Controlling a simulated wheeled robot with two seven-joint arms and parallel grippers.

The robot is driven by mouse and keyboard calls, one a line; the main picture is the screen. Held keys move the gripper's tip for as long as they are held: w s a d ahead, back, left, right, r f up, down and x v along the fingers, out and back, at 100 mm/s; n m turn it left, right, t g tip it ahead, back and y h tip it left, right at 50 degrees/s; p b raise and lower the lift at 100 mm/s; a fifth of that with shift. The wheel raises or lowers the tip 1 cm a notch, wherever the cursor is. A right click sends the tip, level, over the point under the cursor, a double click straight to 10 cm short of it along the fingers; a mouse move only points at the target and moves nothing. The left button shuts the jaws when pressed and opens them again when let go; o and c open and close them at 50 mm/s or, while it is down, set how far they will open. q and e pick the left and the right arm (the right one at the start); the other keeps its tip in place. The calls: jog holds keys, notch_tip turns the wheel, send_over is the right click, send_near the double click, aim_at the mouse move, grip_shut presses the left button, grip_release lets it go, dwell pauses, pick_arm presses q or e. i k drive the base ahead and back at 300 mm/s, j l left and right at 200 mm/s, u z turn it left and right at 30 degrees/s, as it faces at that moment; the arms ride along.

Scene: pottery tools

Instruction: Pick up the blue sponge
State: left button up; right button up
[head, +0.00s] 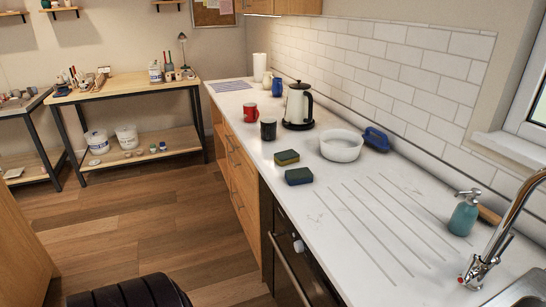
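The blue sponge (299,176) lies flat on the white countertop near its front edge, a dark blue block. A second sponge (286,157), yellowish with a dark side, lies just behind it, apart from it. Neither of my grippers shows in the head view, so I cannot see whether they are open or shut.
A white bowl (342,146) and a blue object (376,138) stand behind the sponges to the right. A black mug (268,129), a red mug (250,113) and a kettle (298,106) stand farther back. The ribbed drainboard (385,225) to the right is clear up to the soap bottle (464,214) and tap (505,230).

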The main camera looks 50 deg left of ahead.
aim_at(295, 176)
jog(key=k+l+u, duration=0.1)
jog(key=u, duration=1.35)
jog(key=z, duration=2.2)
jog(key=u, duration=2.2)
jog(key=z, duration=0.35)
jog(key=i+j+z, duration=0.3)
jog(key=j+z, duration=0.25)
jog(key=i+j+z, duration=0.15)
jog(key=j+z, duration=0.15)
jog(key=j, duration=0.1)
